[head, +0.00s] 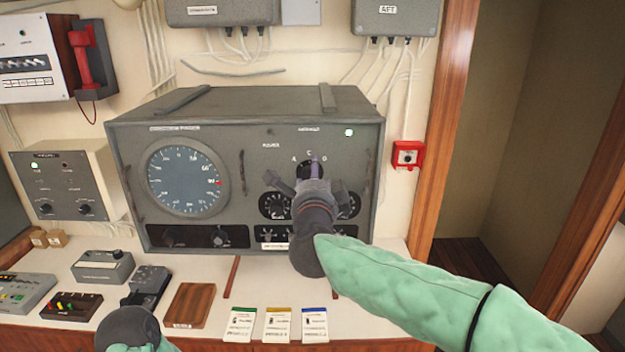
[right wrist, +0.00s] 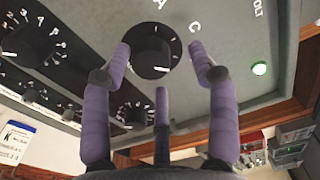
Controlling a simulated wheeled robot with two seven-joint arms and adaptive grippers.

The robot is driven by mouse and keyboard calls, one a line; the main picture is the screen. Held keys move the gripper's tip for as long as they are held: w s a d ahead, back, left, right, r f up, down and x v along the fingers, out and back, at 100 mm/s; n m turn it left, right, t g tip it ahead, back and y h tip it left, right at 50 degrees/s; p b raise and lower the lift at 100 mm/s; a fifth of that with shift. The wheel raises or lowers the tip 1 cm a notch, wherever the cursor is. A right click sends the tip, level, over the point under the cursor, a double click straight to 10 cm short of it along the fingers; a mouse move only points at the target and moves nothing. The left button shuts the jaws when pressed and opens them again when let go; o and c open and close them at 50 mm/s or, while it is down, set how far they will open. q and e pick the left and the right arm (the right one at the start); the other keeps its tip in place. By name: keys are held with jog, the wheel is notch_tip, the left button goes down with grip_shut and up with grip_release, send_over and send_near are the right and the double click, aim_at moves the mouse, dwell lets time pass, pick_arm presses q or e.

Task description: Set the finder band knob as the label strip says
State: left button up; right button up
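The finder is a grey cabinet (head: 258,118) with a round blue dial (head: 187,181). Its dark band knob (head: 303,170) sits at upper right under the letters A, C and what looks like D, partly hidden by my right gripper (head: 314,172). In the right wrist view the knob (right wrist: 150,47) lies between the spread purple fingers of that gripper (right wrist: 161,50). The left fingertip is close to the knob's edge; I cannot tell whether it touches. A white label strip (head: 275,246) on the lower panel is too small to read. My left gripper (head: 132,325) is low at left, its fingers unclear.
Smaller knobs (head: 274,205) sit below the band knob. Three cards (head: 277,324), a brown wooden block (head: 188,305) and several small control boxes (head: 103,267) lie on the desk. A red alarm box (head: 407,154) is on the wall.

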jog(key=s, duration=1.2)
jog(key=shift+a+f, duration=0.1)
